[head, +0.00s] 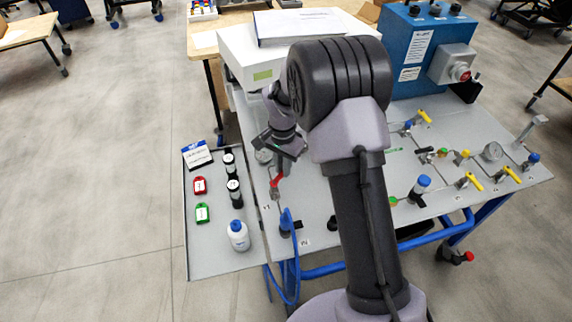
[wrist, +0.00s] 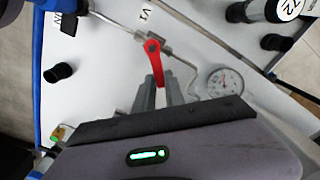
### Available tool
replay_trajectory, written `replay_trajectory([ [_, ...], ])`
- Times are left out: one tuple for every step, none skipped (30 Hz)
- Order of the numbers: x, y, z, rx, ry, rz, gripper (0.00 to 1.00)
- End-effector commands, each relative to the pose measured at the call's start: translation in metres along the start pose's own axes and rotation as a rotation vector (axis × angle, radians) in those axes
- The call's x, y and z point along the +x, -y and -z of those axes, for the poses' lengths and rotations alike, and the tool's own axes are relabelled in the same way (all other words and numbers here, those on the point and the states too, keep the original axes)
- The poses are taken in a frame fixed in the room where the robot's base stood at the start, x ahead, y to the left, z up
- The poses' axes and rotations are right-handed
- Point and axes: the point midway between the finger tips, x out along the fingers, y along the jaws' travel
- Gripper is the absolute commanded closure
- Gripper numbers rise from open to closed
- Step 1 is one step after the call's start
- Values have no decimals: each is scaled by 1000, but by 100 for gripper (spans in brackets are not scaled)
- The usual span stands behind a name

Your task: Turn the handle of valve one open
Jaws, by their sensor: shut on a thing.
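The red handle (head: 276,182) of valve one sits on the left part of the grey panel, in front of my gripper (head: 277,171). In the wrist view the red handle (wrist: 155,62) runs from its pivot on the valve down between the two grey fingers of my gripper (wrist: 159,88). The fingers are shut on the free end of the handle, which they partly hide. A "V1" label (wrist: 146,15) is on the panel beside the valve. The handle's exact angle to the pipe is hard to judge.
A round gauge (wrist: 224,82) is close to the right of my fingers. Several yellow-handled valves (head: 474,181) stand on the right of the panel. A blue hose (head: 291,270) hangs at the front.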

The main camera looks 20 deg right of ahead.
Motion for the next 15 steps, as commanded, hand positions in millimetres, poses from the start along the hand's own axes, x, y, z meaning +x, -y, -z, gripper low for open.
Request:
replay_trajectory([
  [-3,3,0,-43,-1,0,100],
  [-3,4,0,-71,-1,0,100],
  [-3,6,0,-109,0,0,100],
  [-3,7,-1,-138,0,0,100],
  [-3,8,-1,-166,0,-1,100],
  [-3,10,-1,-204,0,0,100],
  [-3,11,-2,-232,0,0,100],
  [-3,13,-2,-260,0,0,100],
  [-3,14,-2,-298,0,0,100],
  [-3,15,-3,-327,0,0,100],
  [-2,16,-3,-356,0,0,100],
  [-2,18,-4,-393,0,0,100],
  [-3,19,-4,-421,-1,0,100],
  [-3,20,-5,-447,-1,0,100],
  [-2,22,-5,-483,-1,0,100],
])
